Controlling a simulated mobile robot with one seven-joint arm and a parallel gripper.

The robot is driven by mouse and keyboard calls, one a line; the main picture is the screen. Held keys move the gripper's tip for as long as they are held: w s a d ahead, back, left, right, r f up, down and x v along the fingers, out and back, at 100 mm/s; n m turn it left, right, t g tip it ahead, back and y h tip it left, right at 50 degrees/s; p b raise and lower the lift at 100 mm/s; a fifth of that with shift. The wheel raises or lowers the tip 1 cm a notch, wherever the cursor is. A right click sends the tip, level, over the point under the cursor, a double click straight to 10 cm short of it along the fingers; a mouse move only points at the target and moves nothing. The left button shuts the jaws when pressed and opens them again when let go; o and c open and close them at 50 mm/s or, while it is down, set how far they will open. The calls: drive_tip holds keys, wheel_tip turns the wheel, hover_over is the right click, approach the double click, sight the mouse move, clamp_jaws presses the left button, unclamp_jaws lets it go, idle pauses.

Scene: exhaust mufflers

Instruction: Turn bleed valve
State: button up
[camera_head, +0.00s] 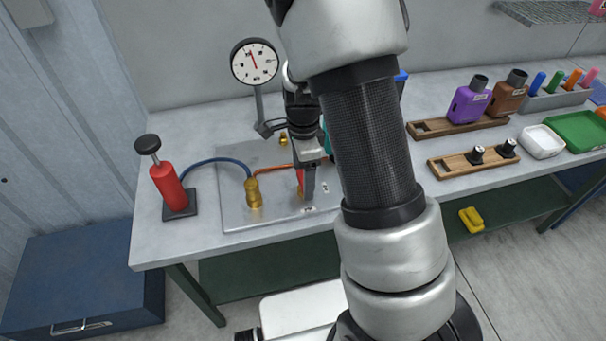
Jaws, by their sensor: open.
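My gripper (307,186) points down over the grey metal plate (238,212) on the bench, its fingers low near the plate. A small red part (300,179), perhaps the bleed valve's handle, shows at the fingers' left side. I cannot tell whether it lies between the fingers or touches them. A copper pipe (273,170) runs from a brass fitting (254,192) towards that red part. A round dial gauge (254,63) stands behind on a post. A blue hose (217,160) joins the brass fitting to a red hand pump (170,185) with a black knob.
My arm hides the bench's middle. A teal part (327,138) shows partly behind my gripper. Wooden racks with purple (466,105) and brown bottles, black knobs, a white tray (541,141) and a green tray (580,131) stand right. The bench's front left corner is clear.

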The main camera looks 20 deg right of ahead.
drive_tip(key=c, duration=1)
drive_tip(key=shift+c, duration=0.2)
drive_tip(key=shift+n, duration=0.4)
drive_tip(key=n+b, duration=0.1)
drive_tip(key=n, duration=0.2)
drive_tip(key=shift+n, duration=0.3)
drive_tip(key=n, duration=0.4)
drive_tip(key=shift+n+b, duration=0.3)
drive_tip(key=shift+b, duration=0.1)
drive_tip(key=n+b, duration=0.1)
drive_tip(key=n, duration=0.3)
drive_tip(key=shift+n, duration=0.3)
drive_tip(key=n, duration=0.4)
drive_tip(key=shift+n, duration=0.3)
